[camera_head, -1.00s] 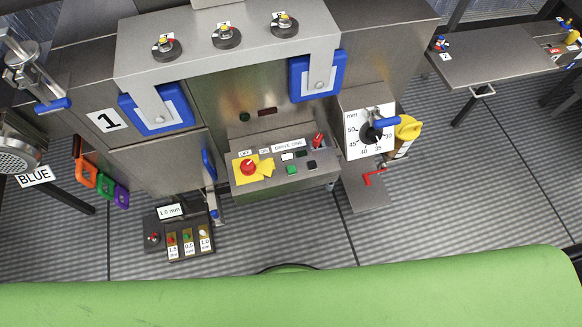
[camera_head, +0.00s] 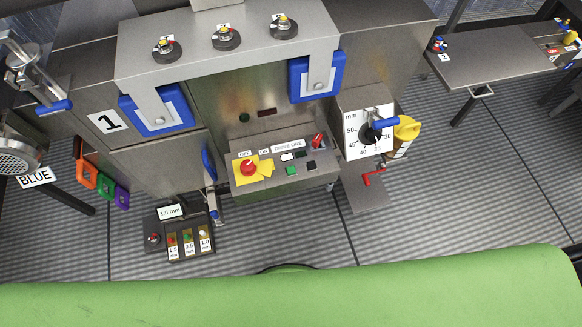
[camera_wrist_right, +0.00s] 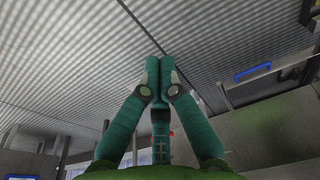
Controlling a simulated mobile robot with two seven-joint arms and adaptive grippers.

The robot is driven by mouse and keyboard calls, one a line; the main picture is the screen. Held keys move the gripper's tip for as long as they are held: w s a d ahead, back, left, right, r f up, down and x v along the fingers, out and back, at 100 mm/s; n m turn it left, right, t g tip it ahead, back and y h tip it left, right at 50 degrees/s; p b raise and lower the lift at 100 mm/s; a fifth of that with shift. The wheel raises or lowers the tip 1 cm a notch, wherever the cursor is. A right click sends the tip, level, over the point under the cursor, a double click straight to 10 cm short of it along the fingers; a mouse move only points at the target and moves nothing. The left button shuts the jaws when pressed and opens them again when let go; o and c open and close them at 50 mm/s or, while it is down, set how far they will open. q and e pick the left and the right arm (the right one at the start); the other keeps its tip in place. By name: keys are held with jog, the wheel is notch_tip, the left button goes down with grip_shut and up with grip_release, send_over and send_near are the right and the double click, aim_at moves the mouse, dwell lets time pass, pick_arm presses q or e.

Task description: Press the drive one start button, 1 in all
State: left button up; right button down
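The drive one control panel (camera_head: 258,182) is on the front of machine 1, below the middle of its steel housing. Its "DRIVE ONE" label (camera_head: 289,145) sits along the upper part. A green button (camera_head: 291,170) is near the panel's lower middle, with a black button (camera_head: 311,165) to its right and a white one (camera_head: 287,156) above it. A red mushroom knob (camera_head: 248,168) on a yellow plate is at left. A red lever switch (camera_head: 318,140) is at upper right. My right gripper (camera_wrist_right: 159,62) is shut and empty in the right wrist view. My left gripper is not in view.
A small box with a "1.0 mm" display (camera_head: 170,212) stands lower left of the panel. A dial plate (camera_head: 366,138) with a blue handle is to its right. Blue-framed brackets (camera_head: 317,84) hang above. A steel table (camera_head: 490,55) is at far right. Ribbed floor shows between.

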jog(key=w+a+r+t+y+p, duration=0.1)
jog(key=w+a+r, duration=0.2)
jog(key=w+r, duration=0.4)
jog(key=w+a+r+m+t+y+p, duration=0.1)
jog(key=w+a+r, duration=0.3)
jog(key=w+r, duration=0.3)
jog(key=w+a+r+t+y+p, duration=0.1)
jog(key=w+a+r, duration=0.3)
jog(key=w, duration=1.1)
jog(key=shift+w+a+r+m+t+y, duration=0.15)
jog(key=shift+r+m+t+y, duration=0.1)
jog(key=shift+r, duration=0.5)
jog(key=shift+a+r+m+t+y, duration=0.15)
jog(key=shift+r+t+y, duration=0.1)
jog(key=shift+r, duration=0.5)
notch_tip(320, 180, up, 10)
jog(key=y, duration=0.2)
send_over(294, 171)
jog(key=shift+r+p, duration=0.15)
jog(key=shift+p, duration=0.25)
notch_tip(294, 171, down, 8)
jog(key=b, duration=0.7)
jog(key=shift+r+b, duration=0.15)
jog(key=shift+b, duration=0.2)
jog(key=shift+w+f+b, duration=0.1)
jog(key=shift+f+b, duration=0.35)
jog(key=shift+f, duration=0.15)
jog(key=shift+f, duration=0.1)
